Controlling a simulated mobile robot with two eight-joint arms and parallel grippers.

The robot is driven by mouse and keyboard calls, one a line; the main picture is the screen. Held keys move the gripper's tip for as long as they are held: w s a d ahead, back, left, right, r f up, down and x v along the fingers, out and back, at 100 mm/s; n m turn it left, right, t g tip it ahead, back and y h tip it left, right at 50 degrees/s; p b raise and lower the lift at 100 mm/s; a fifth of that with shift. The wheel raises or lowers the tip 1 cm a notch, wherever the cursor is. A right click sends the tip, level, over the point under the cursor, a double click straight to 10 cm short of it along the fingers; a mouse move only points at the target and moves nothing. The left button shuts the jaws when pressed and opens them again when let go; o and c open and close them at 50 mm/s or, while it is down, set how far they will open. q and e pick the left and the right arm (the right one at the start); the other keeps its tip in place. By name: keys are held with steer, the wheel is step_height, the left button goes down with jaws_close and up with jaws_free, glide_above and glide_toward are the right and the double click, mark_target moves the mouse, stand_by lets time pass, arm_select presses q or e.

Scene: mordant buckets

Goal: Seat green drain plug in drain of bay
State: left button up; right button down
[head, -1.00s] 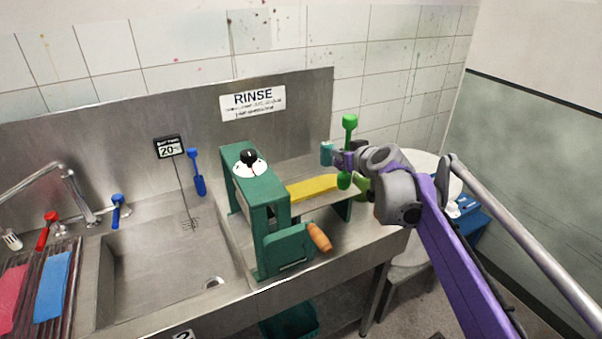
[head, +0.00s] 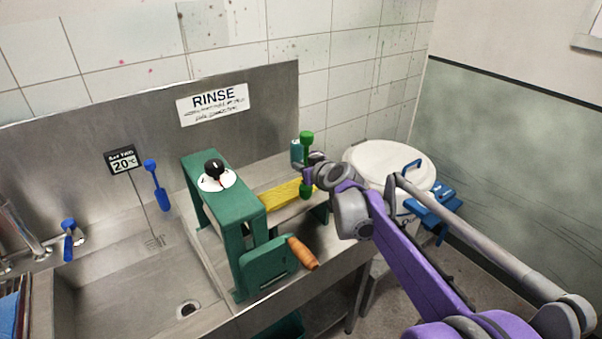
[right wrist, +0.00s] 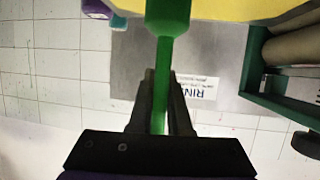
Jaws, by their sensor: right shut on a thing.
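The green drain plug (head: 306,190) is in my right gripper (head: 308,172), which is shut on its thin stem. The plug stands about upright, with a green head above the fingers and a thicker green end below. In the right wrist view the green stem (right wrist: 160,85) runs between the dark fingers to a wider green end (right wrist: 168,14). The grip is beyond the yellow piece of the wringer, right of the sink. The drain (head: 187,308) is a round opening in the bottom of the steel bay (head: 125,285), which looks empty there. My left gripper is out of view.
The green wringer (head: 235,215), with a black knob and wooden handle (head: 302,254), stands between bay and gripper. A yellow piece (head: 285,196) sticks out of it. A white lidded bucket (head: 385,160) is at right.

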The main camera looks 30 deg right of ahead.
step_height(320, 180, down, 2)
steer(key=shift+s+r, duration=0.1)
steer(key=c, duration=1.3)
jaws_free()
steer(key=shift+f, duration=0.2)
steer(key=o, duration=0.4)
steer(key=shift+o, duration=0.2)
